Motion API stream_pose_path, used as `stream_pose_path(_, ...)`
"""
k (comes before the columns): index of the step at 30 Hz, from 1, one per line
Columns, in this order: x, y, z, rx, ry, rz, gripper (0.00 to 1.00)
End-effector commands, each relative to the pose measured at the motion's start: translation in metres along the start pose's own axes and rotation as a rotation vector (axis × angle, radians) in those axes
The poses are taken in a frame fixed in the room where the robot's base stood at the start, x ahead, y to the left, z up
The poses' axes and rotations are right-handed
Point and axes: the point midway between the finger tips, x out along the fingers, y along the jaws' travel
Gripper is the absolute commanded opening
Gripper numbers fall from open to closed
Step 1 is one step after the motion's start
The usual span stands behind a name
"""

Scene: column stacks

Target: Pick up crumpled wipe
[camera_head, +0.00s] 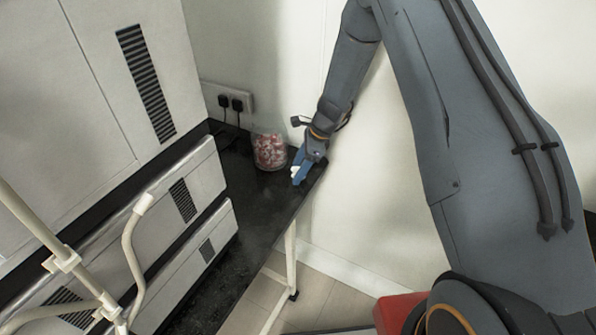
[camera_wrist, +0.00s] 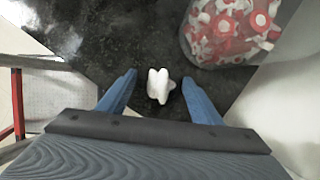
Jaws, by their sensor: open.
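The crumpled wipe (camera_wrist: 158,86) is a small white lump on the black speckled table top. In the wrist view it lies between the two blue fingers of my gripper (camera_wrist: 158,92), which are spread apart with a gap on both sides of it. In the head view my gripper (camera_head: 302,172) is over the far right end of the table, pointing down. A bit of white, likely the wipe (camera_head: 295,171), shows beside the fingers there; the rest is hidden. I cannot tell the height of the fingertips above the table.
A clear jar (camera_head: 269,150) of red and white pieces stands close to my gripper; it also shows in the wrist view (camera_wrist: 232,28). Grey vented cabinets (camera_head: 185,200) line the left of the table (camera_head: 262,215). A wall socket with plugs (camera_head: 230,103) is behind. The table's right edge is near.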

Motion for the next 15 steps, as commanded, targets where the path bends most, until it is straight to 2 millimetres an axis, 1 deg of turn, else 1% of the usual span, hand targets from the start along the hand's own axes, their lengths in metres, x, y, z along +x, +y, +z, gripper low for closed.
stream_pose_path(3,0.004,0.0001,-0.0004,-0.001,0.001,0.0,0.59)
stream_pose_path(9,0.0041,-0.0001,-0.0004,-0.001,0.001,-0.001,0.59)
stream_pose_path(14,0.004,-0.0001,-0.0003,-0.001,0.001,0.0,0.32)
stream_pose_path(15,0.004,-0.0001,-0.0003,-0.001,0.001,0.0,0.25)
